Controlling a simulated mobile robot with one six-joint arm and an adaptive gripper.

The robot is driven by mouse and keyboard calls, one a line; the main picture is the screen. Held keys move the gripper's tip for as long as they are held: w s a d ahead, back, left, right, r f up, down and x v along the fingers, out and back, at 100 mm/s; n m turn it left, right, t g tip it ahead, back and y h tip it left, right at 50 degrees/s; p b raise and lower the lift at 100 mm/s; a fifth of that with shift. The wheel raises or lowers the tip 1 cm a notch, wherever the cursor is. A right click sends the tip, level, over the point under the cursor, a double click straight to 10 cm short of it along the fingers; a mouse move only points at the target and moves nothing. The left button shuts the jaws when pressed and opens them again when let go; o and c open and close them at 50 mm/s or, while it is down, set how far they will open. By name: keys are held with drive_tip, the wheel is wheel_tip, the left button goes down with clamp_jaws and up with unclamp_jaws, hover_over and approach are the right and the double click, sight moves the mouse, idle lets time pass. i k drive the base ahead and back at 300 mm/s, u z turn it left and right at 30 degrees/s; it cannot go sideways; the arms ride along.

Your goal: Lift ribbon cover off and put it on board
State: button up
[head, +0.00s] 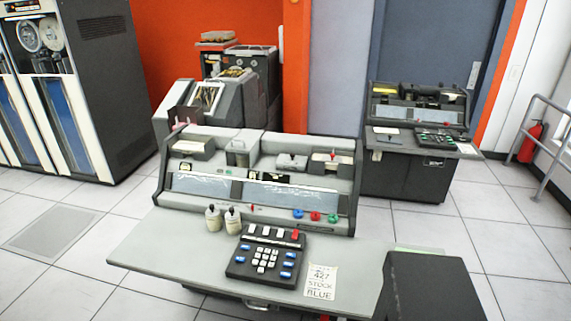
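A grey keypunch machine (262,216) stands at the back of a light grey desk board (165,262). Several small units sit along its top. They include a pale upright block (239,152) left of centre, a low grey piece (291,162) and a pale unit with a red tip (331,163) at the right. I cannot tell for sure which of them is the ribbon cover. The left part of the desk board is bare. My gripper is not in view.
A dark keypad (266,256), two small bottles (222,219) and a paper note (321,282) reading "427 STOCK BLUE" lie on the desk. A dark box shape (425,288) fills the lower right. A second keypunch (415,140) stands behind right.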

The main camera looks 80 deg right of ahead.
sight(291, 162)
drive_tip(key=i, duration=0.6)
drive_tip(key=u, duration=0.6)
drive_tip(key=k, duration=0.1)
drive_tip(key=z, duration=3.7)
drive_tip(key=i, duration=0.4)
drive_tip(key=u, duration=0.1)
